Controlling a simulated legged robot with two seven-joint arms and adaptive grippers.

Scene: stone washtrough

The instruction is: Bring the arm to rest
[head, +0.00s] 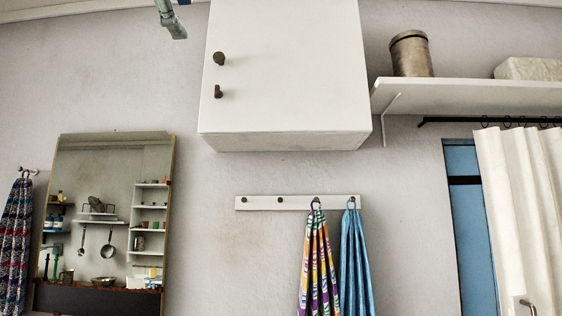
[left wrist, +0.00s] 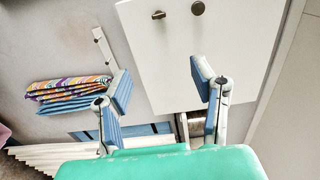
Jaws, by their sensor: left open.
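My left gripper (head: 172,22) shows at the top of the head view, left of the white wall cabinet (head: 285,75). Only its tip end is in the picture; the rest of the arm is cut off by the top edge. In the left wrist view, the left gripper (left wrist: 162,82) has its two blue-padded fingers spread wide with nothing between them. The cabinet (left wrist: 205,65) fills the view beyond the fingers, with two dark knobs on its door. The door looks shut. My right gripper does not show in either view.
A shelf (head: 460,95) with a metal canister (head: 411,54) is right of the cabinet. Below hang a striped towel (head: 318,265) and a blue towel (head: 355,265). A mirror (head: 110,155) is at left, a white curtain (head: 515,200) at right. Bare wall lies between mirror and cabinet.

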